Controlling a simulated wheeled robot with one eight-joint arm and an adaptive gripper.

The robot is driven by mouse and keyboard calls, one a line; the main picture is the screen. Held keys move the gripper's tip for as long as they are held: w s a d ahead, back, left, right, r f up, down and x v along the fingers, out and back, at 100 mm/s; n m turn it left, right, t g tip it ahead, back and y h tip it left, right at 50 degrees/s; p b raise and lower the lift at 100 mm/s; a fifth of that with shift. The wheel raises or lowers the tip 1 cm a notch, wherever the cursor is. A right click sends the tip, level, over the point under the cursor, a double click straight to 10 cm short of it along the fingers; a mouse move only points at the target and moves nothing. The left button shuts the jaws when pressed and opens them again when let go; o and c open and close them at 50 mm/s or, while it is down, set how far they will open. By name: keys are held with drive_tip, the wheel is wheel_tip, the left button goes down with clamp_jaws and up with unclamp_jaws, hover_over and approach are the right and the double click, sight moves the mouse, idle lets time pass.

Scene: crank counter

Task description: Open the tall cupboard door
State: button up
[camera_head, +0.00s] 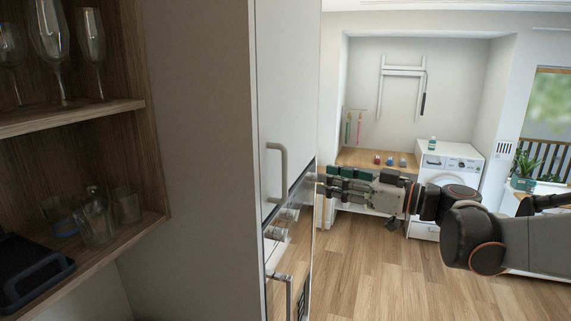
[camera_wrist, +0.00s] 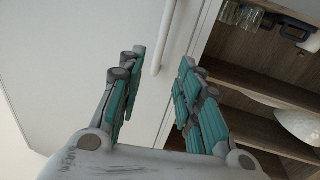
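The tall cupboard door (camera_head: 288,70) is a plain white panel in the middle of the head view and looks shut. Its pale upright bar handle (camera_head: 277,172) is near its lower end. My gripper (camera_head: 322,181) is to the right of the handle in the head view, its fingers pointing left. In the wrist view the door (camera_wrist: 95,40) fills the left, and the handle (camera_wrist: 166,40) runs down to the space between the open fingertips (camera_wrist: 164,65). The fingers are apart and empty. I cannot tell how far they are from the handle.
Below the door is a glossy appliance front with another bar handle (camera_head: 280,279). Open wooden shelves (camera_head: 70,118) with glasses stand at the left. A washing machine (camera_head: 448,163) and a wooden counter (camera_head: 372,158) are at the back. Wooden floor (camera_head: 390,270) is clear at the right.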

drive_tip(key=p, duration=0.3)
hover_over(285, 194)
drive_tip(key=shift+w, duration=0.45)
clamp_jaws()
